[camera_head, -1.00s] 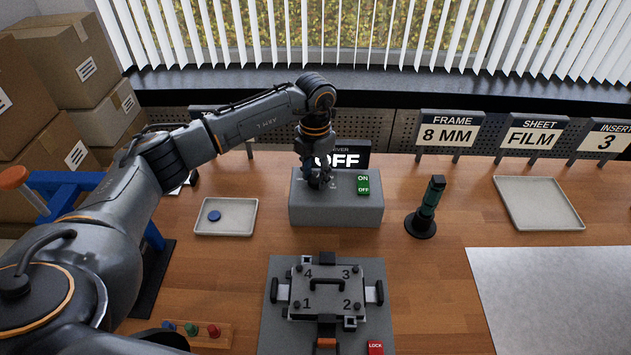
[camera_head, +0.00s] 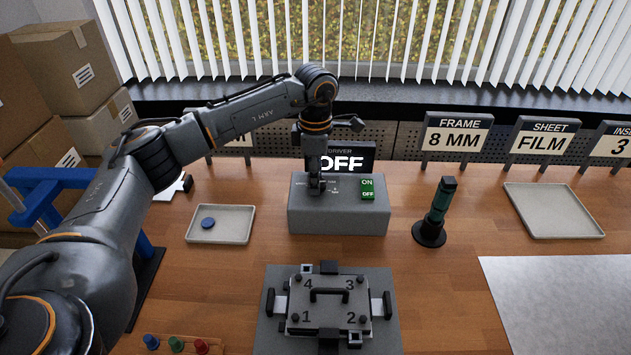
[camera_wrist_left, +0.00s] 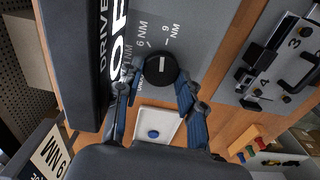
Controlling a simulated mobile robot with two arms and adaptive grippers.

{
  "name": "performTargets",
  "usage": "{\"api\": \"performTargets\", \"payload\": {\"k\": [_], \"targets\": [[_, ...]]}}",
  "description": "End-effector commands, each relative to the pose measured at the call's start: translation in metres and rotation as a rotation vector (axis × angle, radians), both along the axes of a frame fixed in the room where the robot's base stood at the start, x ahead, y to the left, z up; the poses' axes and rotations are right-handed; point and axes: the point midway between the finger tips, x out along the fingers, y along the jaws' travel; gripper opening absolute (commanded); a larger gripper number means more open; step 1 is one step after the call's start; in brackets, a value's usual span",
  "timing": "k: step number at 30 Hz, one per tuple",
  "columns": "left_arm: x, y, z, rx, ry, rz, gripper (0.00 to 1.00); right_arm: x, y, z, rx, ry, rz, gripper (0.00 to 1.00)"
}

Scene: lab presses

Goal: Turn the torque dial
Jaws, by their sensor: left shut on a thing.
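The torque dial (camera_wrist_left: 161,68) is a round black knob with a pale mark, on the top of a grey driver box (camera_head: 337,218). Printed NM values, among them 6 NM and 9 NM, stand around it in the left wrist view. My left gripper (camera_head: 316,186) points down at the box top and hides most of the dial in the head view. In the wrist view the gripper's two blue-padded fingers (camera_wrist_left: 157,82) lie on either side of the dial, shut on it. The display (camera_head: 345,160) behind reads OFF. My right gripper is out of view.
A green ON/OFF switch (camera_head: 367,189) is on the box's right side. A tray with a blue disc (camera_head: 220,225) lies left, a dark green tool on a stand (camera_head: 436,210) right. A numbered plate fixture (camera_head: 328,303) is in front. Signs stand along the back.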

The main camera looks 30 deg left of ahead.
Motion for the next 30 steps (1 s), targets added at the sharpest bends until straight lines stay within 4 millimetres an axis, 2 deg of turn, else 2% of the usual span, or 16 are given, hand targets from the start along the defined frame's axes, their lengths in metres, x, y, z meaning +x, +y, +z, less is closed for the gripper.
{"api": "performTargets", "payload": {"k": [12,28,29,30], "targets": [[0.0012,0.0004,0.0004,-0.001,-0.003,-0.169,0.07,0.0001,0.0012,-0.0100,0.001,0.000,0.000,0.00],[0.0013,0.0005,0.0011,0.000,-0.002,-0.189,0.07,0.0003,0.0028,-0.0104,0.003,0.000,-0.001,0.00],[0.0013,0.0005,0.0011,0.000,-0.002,-0.189,0.44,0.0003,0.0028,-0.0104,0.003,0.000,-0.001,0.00],[0.0012,0.0004,0.0010,0.000,-0.002,-0.189,0.53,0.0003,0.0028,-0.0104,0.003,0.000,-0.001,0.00]]}}
